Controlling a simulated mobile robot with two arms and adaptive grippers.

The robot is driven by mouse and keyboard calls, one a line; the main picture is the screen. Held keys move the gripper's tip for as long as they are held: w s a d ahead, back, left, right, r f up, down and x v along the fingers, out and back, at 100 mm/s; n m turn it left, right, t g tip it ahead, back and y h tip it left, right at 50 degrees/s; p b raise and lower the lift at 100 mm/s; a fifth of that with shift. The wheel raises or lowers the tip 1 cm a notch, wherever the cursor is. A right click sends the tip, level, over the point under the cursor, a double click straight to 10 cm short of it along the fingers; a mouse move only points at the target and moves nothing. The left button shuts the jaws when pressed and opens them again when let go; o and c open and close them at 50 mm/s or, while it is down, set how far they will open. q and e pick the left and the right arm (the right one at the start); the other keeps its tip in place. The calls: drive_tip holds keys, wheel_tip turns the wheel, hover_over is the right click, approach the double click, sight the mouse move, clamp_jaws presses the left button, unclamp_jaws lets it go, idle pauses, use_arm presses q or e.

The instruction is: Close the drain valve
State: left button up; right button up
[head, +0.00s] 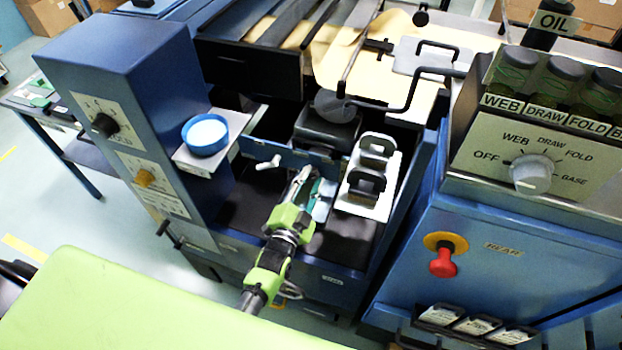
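A small pale lever handle (268,163) sticks out from the blue inner panel below the blue round cup; it looks like the drain valve, but no label on it is readable. My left gripper (302,182), on a lime-green and grey arm, reaches into the open bay just to the right of and slightly nearer than this handle. It appears apart from the handle. Its fingers are small and overlap a teal and grey part behind them, so their opening is unclear. My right gripper is not in view.
A blue cup (205,134) sits on a ledge left of the bay. A white bracket with dark blocks (368,175) stands to the right. A crank (412,92) hangs above. The right cabinet carries a selector knob (532,174) and red button (443,263).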

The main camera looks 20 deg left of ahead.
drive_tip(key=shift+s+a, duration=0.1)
use_arm(q)
clamp_jaws()
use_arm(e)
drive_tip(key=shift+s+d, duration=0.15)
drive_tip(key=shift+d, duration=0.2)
